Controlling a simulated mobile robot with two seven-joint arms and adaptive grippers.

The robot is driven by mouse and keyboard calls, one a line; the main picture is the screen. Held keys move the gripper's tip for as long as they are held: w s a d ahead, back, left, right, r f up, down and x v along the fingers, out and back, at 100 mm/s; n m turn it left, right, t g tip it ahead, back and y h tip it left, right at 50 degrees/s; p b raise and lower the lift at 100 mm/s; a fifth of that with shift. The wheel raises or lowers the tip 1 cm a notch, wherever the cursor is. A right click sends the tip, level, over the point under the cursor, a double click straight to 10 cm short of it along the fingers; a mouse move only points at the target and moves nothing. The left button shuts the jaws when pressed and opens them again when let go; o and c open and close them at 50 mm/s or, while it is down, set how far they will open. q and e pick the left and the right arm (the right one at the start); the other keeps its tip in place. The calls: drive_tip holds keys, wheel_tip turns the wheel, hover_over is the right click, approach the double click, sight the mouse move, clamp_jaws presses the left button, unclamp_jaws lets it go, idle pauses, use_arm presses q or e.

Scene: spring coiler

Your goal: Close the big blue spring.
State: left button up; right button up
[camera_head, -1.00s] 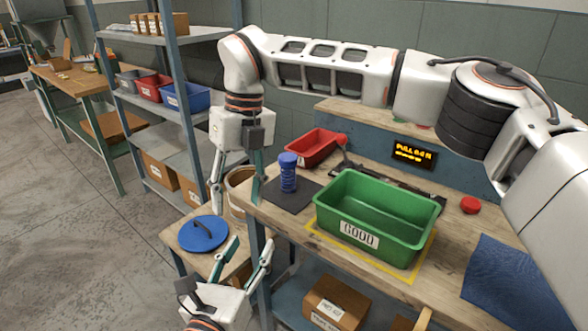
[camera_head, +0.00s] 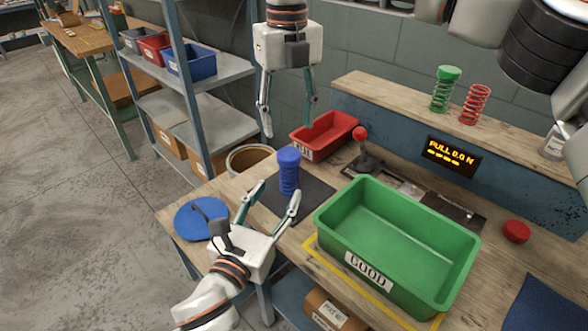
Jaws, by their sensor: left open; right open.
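The big blue spring (camera_head: 289,175) stands upright on a dark mat (camera_head: 318,193) near the bench's left end, with a solid blue cap on top and coils below. My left gripper (camera_head: 277,188) is open, with its fingertips low in front of the spring, one to each side in the picture. I cannot tell whether they touch it. My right gripper (camera_head: 287,128) is open and empty, pointing down, with its fingertips just above the spring's cap in the picture. Its depth relative to the spring is unclear.
A green GOOD bin (camera_head: 352,222) stands right of the mat, a red bin (camera_head: 338,128) behind it. A lever with a red knob (camera_head: 360,133) and a display reading PULL 0.0 N (camera_head: 452,153) are behind. A blue round lid (camera_head: 190,221) lies at left.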

sight(286, 180)
use_arm(q)
drive_tip(key=shift+s, duration=0.15)
drive_tip(key=shift+x, duration=3.95)
clamp_jaws()
